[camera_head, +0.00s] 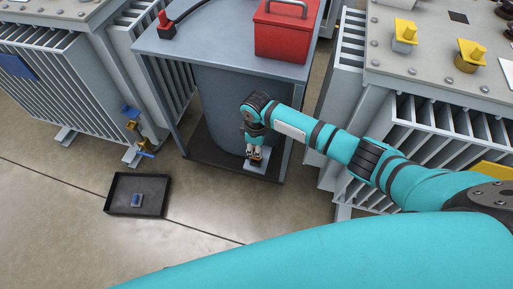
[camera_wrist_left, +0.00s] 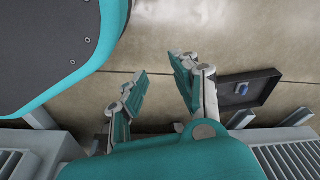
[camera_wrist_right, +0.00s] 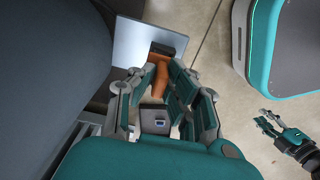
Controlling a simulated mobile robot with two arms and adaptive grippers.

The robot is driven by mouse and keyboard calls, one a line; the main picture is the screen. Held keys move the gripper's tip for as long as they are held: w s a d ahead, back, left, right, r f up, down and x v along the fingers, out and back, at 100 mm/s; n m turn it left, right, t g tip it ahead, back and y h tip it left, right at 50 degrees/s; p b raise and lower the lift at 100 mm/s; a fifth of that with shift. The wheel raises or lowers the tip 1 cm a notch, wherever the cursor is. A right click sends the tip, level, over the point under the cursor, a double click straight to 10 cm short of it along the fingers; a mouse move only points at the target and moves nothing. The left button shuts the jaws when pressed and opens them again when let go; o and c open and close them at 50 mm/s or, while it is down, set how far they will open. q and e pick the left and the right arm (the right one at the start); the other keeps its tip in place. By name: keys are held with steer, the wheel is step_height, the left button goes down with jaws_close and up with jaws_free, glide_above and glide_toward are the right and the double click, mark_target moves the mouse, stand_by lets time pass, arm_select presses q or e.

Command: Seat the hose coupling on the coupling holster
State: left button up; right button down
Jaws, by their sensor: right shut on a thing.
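A dark block (camera_wrist_right: 167,50) is at the piece's far end, over a light grey plate (camera_wrist_right: 140,42); the plate also shows in the head view (camera_head: 256,166). I cannot tell whether block and plate are the holster, or whether they touch the coupling. My left gripper (camera_wrist_left: 160,80) is open and empty above the floor; it also shows in the right wrist view (camera_wrist_right: 268,122).
A black tray (camera_head: 113,204) with a small blue item (camera_head: 137,200) lies on the floor. The grey table (camera_head: 200,60) carries a red toolbox (camera_head: 282,40) and a red-and-black item (camera_head: 166,25). Finned grey cabinets (camera_head: 75,100) flank it. Floor around the tray is clear.

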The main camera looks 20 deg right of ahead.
arm_select(q)
steer(key=shift+s+a+f, duration=0.15)
steer(key=shift+s+f, duration=0.35)
steer(key=shift+f, duration=0.1)
steer(key=shift+f, duration=0.2)
steer(key=shift+s+f, duration=0.1)
steer(key=shift+s, duration=0.1)
arm_select(e)
steer(key=shift+f, duration=0.1)
arm_select(q)
steer(key=shift+w+r, duration=0.2)
steer(key=shift+r, duration=0.2)
arm_select(e)
steer(key=shift+f, duration=0.25)
arm_select(q)
steer(key=shift+w+r, duration=0.1)
steer(key=shift+r, duration=0.05)
arm_select(e)
steer(key=shift+f, duration=0.1)
steer(key=shift+f+b, duration=0.3)
steer(key=shift+f, duration=0.2)
arm_select(q)
steer(key=shift+w+d+r, duration=0.2)
steer(key=shift+w+r, duration=0.95)
steer(key=shift+r, duration=0.15)
arm_select(e)
steer(key=shift+f, duration=0.3)
